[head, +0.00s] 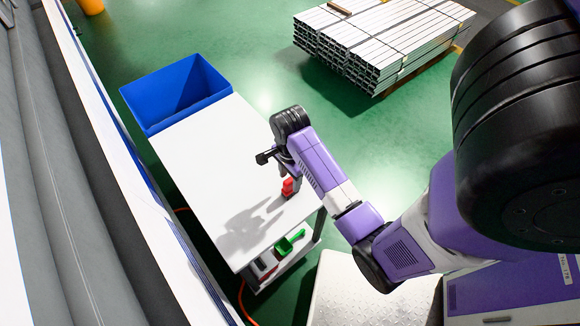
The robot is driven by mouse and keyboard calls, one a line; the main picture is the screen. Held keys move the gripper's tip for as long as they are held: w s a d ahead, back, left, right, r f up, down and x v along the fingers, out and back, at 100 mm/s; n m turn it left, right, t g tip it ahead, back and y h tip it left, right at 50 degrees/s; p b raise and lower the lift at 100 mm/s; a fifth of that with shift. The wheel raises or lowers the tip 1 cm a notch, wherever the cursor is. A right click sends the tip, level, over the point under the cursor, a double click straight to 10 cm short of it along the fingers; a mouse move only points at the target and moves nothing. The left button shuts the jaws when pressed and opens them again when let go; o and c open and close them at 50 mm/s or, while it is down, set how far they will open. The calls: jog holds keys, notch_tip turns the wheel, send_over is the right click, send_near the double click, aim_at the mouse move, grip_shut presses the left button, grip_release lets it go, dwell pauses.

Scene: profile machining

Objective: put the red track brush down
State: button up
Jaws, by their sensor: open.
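In the head view, the red track brush (288,187) stands on the white tabletop (205,165), near its right edge. My gripper (287,176) is right above the brush, with its fingers pointing down at the brush's top. The jaws are open. My wrist and forearm hide part of the fingers, so I cannot tell whether they touch the brush.
A blue bin (180,92) sits at the table's far end. A shelf below the near end holds a green scoop (289,242) and other small items. A stack of metal profiles (375,45) lies on the green floor. The tabletop's middle is clear.

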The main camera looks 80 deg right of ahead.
notch_tip(320, 180, up, 7)
jog(key=shift+r, duration=0.15)
jog(key=f+n+h, duration=0.1)
jog(key=n, duration=0.1)
jog(key=s+d+f+n+t+h, duration=0.1)
jog(key=shift+s+n, duration=0.15)
jog(key=shift+n, duration=0.25)
jog(key=shift+a+f+n+t+h, duration=0.1)
jog(key=shift+n+t+h, duration=0.1)
jog(key=shift+n+h, duration=0.25)
jog(key=shift+a+f+n+t+h, duration=0.1)
jog(key=shift+n+t+h, duration=0.15)
jog(key=shift+n, duration=0.4)
jog(key=s+a+r+n+t, duration=0.1)
jog(key=a+r+n+t, duration=0.25)
jog(key=a+n, duration=0.35)
jog(key=a+r+n+t, duration=0.3)
jog(key=a+n+t, duration=0.25)
jog(key=a, duration=0.25)
jog(key=s+a+r+n+t+y, duration=0.3)
jog(key=a+r+n, duration=0.4)
jog(key=a+r, duration=0.4)
notch_tip(320, 180, up, 3)
jog(key=shift+s+a+f+t, duration=0.15)
jog(key=shift+s+a+t, duration=0.3)
jog(key=shift+s, duration=0.55)
jog(key=shift+d, duration=0.1)
